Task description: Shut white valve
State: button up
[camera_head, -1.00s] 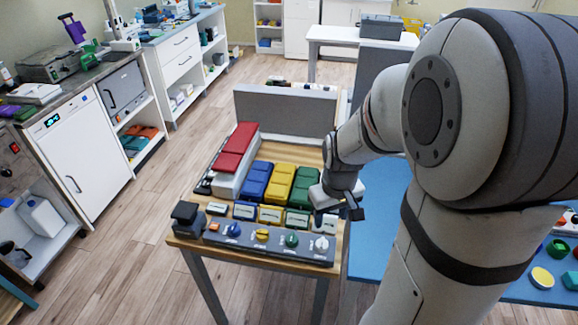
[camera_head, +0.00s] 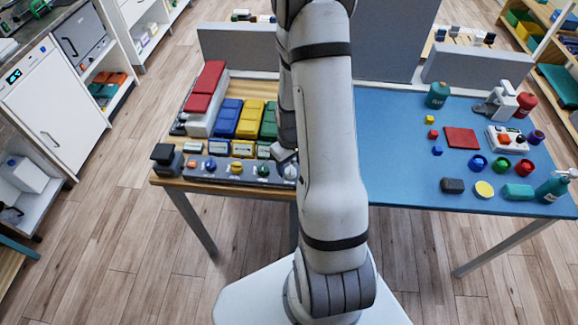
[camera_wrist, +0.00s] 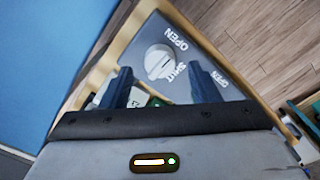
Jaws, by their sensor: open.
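The white valve (camera_head: 291,172) is a round knob at the right end of the grey valve panel (camera_head: 222,174), partly beside my arm in the head view. In the wrist view the white valve (camera_wrist: 159,62) has a raised bar across its face, with OPEN and SHUT printed beside it. I cannot tell surely which word the bar points to. My gripper (camera_wrist: 158,72) is open, its two dark fingers spread on either side of the near part of the knob. It is apart from the knob as far as I can see. In the head view my arm mostly hides the gripper.
Blue (camera_head: 210,165), yellow (camera_head: 236,168) and green (camera_head: 262,169) valves sit left of the white one. Coloured boxes stand behind the panel. A black block (camera_head: 166,157) stands at its left end. The blue table (camera_head: 400,150) at right holds small objects.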

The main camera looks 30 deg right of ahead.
jog(key=shift+f, duration=1.05)
jog(key=shift+c, duration=0.2)
jog(key=c, duration=0.9)
jog(key=shift+a, duration=0.1)
